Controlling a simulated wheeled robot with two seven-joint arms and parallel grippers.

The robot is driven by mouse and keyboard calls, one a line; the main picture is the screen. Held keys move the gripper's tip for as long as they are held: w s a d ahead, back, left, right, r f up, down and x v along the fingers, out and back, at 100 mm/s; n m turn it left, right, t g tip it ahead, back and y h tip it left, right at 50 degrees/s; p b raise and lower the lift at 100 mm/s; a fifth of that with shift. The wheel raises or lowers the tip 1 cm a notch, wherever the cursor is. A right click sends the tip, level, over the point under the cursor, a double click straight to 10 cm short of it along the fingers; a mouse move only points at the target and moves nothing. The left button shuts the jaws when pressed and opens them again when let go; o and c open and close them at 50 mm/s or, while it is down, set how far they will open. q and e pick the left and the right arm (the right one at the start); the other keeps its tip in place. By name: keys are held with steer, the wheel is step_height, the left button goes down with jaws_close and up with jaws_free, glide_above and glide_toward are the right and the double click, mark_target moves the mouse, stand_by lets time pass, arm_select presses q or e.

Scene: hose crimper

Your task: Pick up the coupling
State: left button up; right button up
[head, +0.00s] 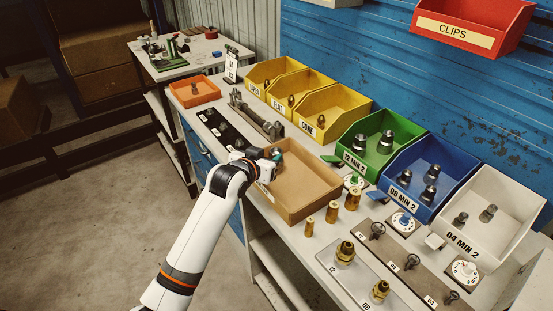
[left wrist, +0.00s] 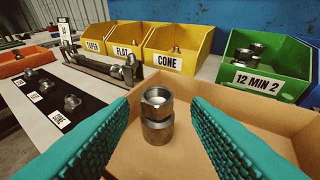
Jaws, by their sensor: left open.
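The steel coupling (left wrist: 157,117) stands upright in the left wrist view, with a hex nut top and an open bore. It is between the two teal ridged fingers of my left gripper (left wrist: 158,135), with a gap on each side. It appears to stand in the brown tray (left wrist: 245,135). In the head view my left gripper (head: 274,155) is over the left end of the brown tray (head: 310,190), and the coupling is hidden or too small to tell there. My right gripper is not in view.
Yellow bins (head: 335,110), a green bin (head: 385,145), a blue bin (head: 432,178) and a white bin (head: 490,215) line the back. A black strip with fittings (head: 220,128) lies left of the tray. Brass fittings (head: 345,252) stand at the front. Most of the brown tray is empty.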

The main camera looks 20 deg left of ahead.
mark_target(274, 154)
arm_select(q)
steer(key=shift+x, duration=1.05)
steer(key=shift+w+f, duration=0.25)
steer(key=shift+w, duration=0.05)
steer(key=x, duration=0.4)
steer(key=shift+s+a+f+p, duration=0.15)
steer(key=shift+f+p, duration=0.1)
steer(key=shift+p, duration=0.15)
steer(key=shift+w+f, duration=0.15)
steer(key=shift+w, duration=0.25)
steer(key=shift+s, duration=0.1)
steer(key=c, duration=0.9)
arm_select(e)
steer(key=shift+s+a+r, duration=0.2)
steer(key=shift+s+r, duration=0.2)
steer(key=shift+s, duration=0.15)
